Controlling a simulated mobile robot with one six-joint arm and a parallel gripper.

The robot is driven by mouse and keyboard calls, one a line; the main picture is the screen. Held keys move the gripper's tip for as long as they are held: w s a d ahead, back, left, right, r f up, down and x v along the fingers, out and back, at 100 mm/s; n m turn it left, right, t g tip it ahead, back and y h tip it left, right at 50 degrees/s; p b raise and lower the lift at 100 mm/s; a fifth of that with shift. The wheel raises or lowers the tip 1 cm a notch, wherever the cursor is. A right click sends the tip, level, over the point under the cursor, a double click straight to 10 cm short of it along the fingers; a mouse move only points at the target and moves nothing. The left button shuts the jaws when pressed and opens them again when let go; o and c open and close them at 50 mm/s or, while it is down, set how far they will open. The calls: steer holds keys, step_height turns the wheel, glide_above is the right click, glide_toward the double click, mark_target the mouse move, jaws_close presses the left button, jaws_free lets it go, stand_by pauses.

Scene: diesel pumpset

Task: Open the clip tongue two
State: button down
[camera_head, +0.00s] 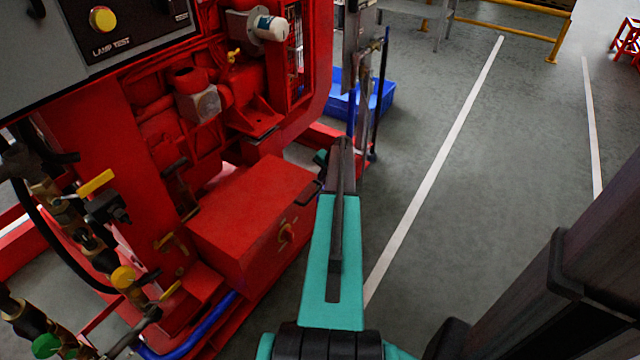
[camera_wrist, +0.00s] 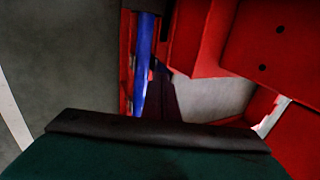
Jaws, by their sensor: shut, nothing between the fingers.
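A red box (camera_head: 250,215) sits low on the red machine frame, left of my arm in the head view. A small brass-coloured latch (camera_head: 287,233) is on its front face, and a dark handle-like part (camera_head: 308,193) is at its right end. I cannot tell which of these, if either, is clip tongue two. My gripper (camera_head: 342,148) is beyond the teal arm link, to the right of and past the box. It looks shut and empty; its tips are hard to make out. In the wrist view, a dark edge crosses the bottom, with red panels beyond it.
Red engine parts and frame (camera_head: 170,130) fill the left. Valves and pipes (camera_head: 90,230) stand at lower left. A blue bin (camera_head: 375,97) and upright posts stand beyond my gripper. A blue pipe (camera_wrist: 144,55) shows in the wrist view. The grey floor (camera_head: 440,200) at right is clear.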

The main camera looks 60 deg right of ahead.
steer(key=shift+w, duration=0.1)
steer(key=shift+w+r+g+p, duration=0.25)
steer(key=shift+w+p, duration=0.5)
steer(key=shift+p, duration=0.5)
steer(key=shift+w+r+g+p, duration=0.1)
steer(key=shift+w+g+p, duration=0.25)
steer(key=shift+w+p, duration=0.65)
steer(key=shift+s, duration=0.2)
steer(key=shift+s, duration=0.1)
steer(key=shift+s+f, duration=0.35)
steer(key=shift+s, duration=0.4)
steer(key=shift+s+p, duration=0.2)
steer(key=shift+p, duration=0.1)
